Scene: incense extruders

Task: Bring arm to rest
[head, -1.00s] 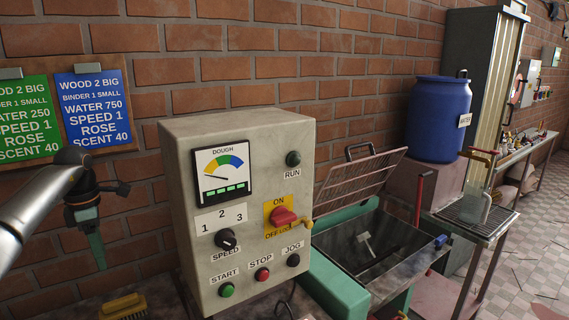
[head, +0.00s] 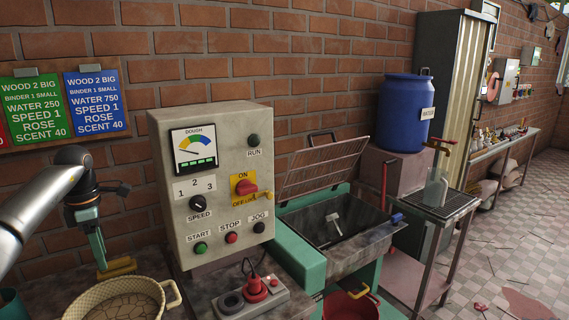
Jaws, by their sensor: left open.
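My left arm comes in from the left edge. Its gripper (head: 98,258) points down with green fingers, in front of the brick wall and left of the grey control box (head: 210,185). It is open, and no held thing shows between its fingers. In the picture its tips overlap a yellow brush (head: 120,267); I cannot tell whether they touch. My right gripper is not in view.
A wicker basket (head: 165,292) stands at the lower left, below the gripper. A red plug sits in a power strip (head: 270,300). The mixer trough (head: 350,240) has its grid lid (head: 325,165) raised. A blue barrel (head: 403,112) stands behind. Tiled floor at right is mostly open.

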